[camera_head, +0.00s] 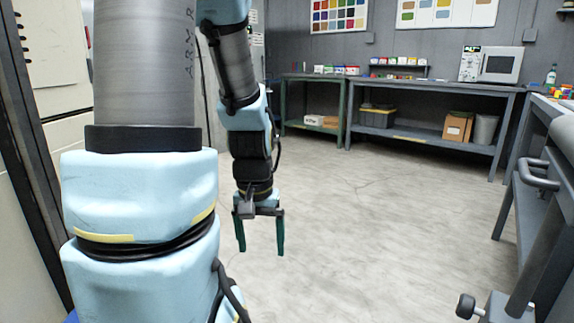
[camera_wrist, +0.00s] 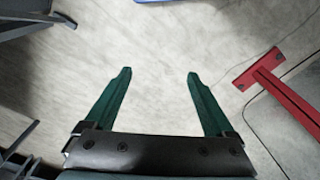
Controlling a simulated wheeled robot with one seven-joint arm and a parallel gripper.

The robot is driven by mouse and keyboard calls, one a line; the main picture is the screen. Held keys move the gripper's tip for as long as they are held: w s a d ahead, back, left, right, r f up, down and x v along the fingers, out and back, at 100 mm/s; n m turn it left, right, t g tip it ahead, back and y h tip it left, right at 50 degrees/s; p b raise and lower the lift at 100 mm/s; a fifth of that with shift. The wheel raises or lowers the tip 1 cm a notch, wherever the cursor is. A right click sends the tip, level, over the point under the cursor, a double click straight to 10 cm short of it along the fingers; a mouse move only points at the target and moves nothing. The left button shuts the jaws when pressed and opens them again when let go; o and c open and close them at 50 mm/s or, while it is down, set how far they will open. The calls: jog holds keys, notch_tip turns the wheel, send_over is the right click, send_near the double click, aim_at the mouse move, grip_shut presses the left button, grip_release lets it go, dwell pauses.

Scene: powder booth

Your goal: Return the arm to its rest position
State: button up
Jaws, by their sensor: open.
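My arm (camera_head: 147,75) fills the left of the head view, with light-blue joint covers and grey links. My gripper (camera_head: 260,248) hangs below the forearm, pointing down over bare floor. Its two green fingers are spread apart with nothing between them. The wrist view also shows my gripper (camera_wrist: 160,72) open and empty, with the pale floor beyond the fingertips.
Grey workbenches (camera_head: 432,87) stand along the back wall, carrying a microwave (camera_head: 500,65) and small boxes. Another bench (camera_head: 537,205) stands at the right. A red metal piece (camera_wrist: 280,85) shows at right in the wrist view. The middle floor (camera_head: 375,210) is clear.

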notch_tip(320, 180, up, 29)
jog(key=a+p, duration=0.1)
jog(key=p, duration=2.6)
jog(key=shift+a+n+t, duration=0.15)
jog(key=shift+n+t, duration=0.15)
jog(key=shift+t, duration=0.1)
jog(key=shift+s+f, duration=0.1)
jog(key=shift+f, duration=0.05)
